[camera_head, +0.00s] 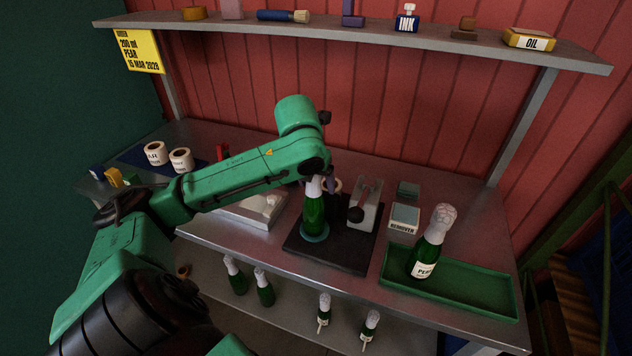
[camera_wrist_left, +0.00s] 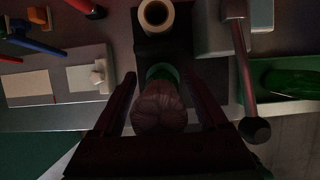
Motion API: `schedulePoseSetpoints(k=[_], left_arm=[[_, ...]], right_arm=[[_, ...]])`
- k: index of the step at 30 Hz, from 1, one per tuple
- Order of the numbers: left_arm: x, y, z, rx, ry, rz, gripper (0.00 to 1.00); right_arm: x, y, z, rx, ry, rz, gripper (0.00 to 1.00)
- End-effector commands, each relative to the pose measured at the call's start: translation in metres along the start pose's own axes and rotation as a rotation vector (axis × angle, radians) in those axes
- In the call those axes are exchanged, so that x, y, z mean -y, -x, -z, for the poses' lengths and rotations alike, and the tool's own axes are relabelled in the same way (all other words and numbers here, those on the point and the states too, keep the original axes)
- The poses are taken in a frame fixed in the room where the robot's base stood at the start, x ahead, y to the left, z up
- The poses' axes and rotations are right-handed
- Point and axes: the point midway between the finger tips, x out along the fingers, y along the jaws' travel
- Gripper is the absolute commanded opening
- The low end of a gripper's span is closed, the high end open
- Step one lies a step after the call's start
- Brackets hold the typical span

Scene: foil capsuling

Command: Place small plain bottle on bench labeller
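The small plain bottle (camera_head: 313,217), green with a pale foil top, stands upright on the round teal pad of the bench labeller (camera_head: 345,257). No label shows on its visible side. The labeller has a dark base and a grey block with a dark-knobbed lever. My left gripper (camera_head: 318,182) is around the bottle's top from above. In the left wrist view the foil top (camera_wrist_left: 159,108) lies between the fingers of the left gripper (camera_wrist_left: 160,74), with a gap on each side, so it looks open. The right gripper is out of view.
A green tray (camera_head: 475,298) at right holds a labelled bottle (camera_head: 431,243). A remover box (camera_head: 404,219) stands beside the labeller. Label rolls (camera_head: 181,160) are at back left. Several bottles stand on the lower shelf (camera_head: 290,318). An upper shelf (camera_head: 350,31) spans the back.

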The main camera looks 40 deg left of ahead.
Motion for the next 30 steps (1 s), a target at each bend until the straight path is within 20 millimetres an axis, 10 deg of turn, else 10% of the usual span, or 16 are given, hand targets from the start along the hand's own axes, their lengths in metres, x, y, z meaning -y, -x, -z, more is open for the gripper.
schedulePoseSetpoints(k=[8,20,30], left_arm=[[0.0,0.015,-0.002,0.005,0.001,0.001,0.76],[0.0,0.113,-0.002,0.004,0.002,0.001,0.76],[0.0,0.121,0.0,0.0,0.001,-0.001,0.76]], right_arm=[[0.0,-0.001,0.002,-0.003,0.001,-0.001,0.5],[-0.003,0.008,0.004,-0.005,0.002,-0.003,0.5],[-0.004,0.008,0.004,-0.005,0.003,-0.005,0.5]])
